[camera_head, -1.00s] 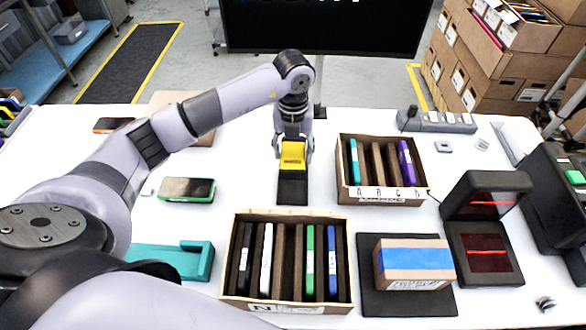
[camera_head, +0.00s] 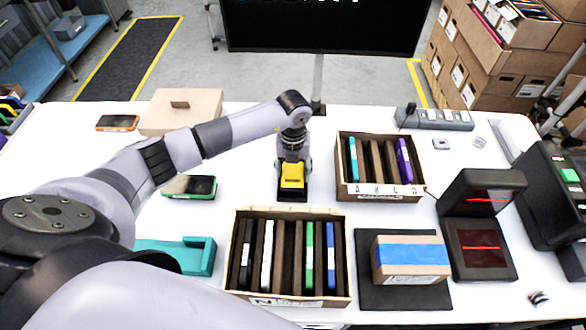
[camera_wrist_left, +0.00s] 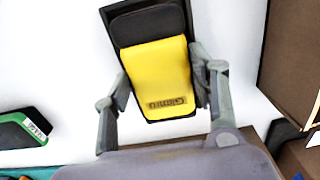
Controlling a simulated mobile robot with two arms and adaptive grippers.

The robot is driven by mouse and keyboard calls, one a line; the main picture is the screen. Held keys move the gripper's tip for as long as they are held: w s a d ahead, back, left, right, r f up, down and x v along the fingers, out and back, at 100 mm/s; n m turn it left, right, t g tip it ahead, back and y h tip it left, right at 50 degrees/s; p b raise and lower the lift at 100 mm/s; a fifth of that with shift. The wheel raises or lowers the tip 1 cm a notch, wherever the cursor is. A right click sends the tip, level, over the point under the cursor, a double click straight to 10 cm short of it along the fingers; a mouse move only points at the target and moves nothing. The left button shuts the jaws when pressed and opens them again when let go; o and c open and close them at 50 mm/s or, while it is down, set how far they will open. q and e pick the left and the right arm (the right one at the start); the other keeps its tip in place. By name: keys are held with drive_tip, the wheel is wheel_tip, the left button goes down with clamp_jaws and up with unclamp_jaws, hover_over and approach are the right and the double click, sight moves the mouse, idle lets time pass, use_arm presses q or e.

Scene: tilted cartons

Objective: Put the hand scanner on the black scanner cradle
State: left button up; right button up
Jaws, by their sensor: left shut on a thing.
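The hand scanner (camera_head: 292,175) is yellow with a black end, held in my left gripper (camera_head: 293,182) at the middle of the table. In the left wrist view the scanner (camera_wrist_left: 157,80) lies between the two fingers of the gripper (camera_wrist_left: 163,100). The black scanner cradle (camera_head: 292,197) is under the scanner, mostly covered by it. A dark cradle edge shows past the scanner's black end in the left wrist view. Whether the scanner touches the cradle or is slightly above it, I cannot tell. My right gripper is not in view.
A divided carton (camera_head: 380,196) stands close to the right of the cradle, another (camera_head: 290,299) in front. A green-edged device (camera_head: 190,187) and a teal holder (camera_head: 205,256) lie left. A taped box (camera_head: 411,278) sits on a dark mat (camera_head: 365,296) at front right.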

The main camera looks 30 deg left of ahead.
sight(293, 171)
use_arm(q)
drive_tip(key=o, duration=1)
drive_tip(key=shift+r, duration=0.45)
wheel_tip(293, 171, up, 11)
drive_tip(key=shift+r+b, duration=0.15)
drive_tip(key=shift+b, duration=1.05)
